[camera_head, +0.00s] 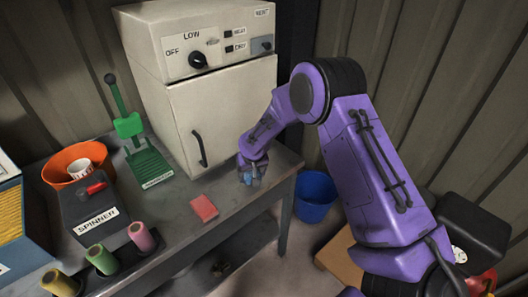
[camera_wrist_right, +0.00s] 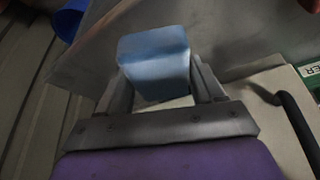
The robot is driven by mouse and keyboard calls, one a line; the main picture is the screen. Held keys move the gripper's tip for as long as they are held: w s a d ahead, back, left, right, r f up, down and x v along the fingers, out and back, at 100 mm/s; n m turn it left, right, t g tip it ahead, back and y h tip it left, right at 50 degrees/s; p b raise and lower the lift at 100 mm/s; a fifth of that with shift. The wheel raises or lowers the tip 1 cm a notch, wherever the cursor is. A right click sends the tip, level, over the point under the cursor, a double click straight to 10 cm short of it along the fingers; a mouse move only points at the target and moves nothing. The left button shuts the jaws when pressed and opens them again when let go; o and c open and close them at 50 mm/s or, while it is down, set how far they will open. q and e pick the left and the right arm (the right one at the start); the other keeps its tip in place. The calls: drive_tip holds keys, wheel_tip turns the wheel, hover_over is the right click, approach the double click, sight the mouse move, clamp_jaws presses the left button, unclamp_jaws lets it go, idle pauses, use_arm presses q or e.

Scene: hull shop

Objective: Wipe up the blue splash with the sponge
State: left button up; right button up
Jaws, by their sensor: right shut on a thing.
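My right gripper (camera_head: 250,180) is low over the right part of the grey bench, in front of the white cabinet. It is shut on a light blue block, which looks like the sponge (camera_wrist_right: 155,60); the block sits between both fingers in the right wrist view. In the head view only a small blue patch of it shows at the fingertips. I cannot tell whether it touches the bench top. No blue splash can be made out; the arm and gripper may hide it. My left gripper is not in view.
A red block (camera_head: 204,208) lies on the bench (camera_head: 238,203) left of the gripper. The white cabinet (camera_head: 211,110) stands behind. Left are a green stand (camera_head: 150,165), a spinner box (camera_head: 92,208), an orange bowl (camera_head: 56,171) and coloured spools (camera_head: 102,259). A blue bucket (camera_head: 314,196) stands on the floor.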

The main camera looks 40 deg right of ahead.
drive_tip(key=shift+r, duration=1.65)
drive_tip(key=shift+s, duration=0.1)
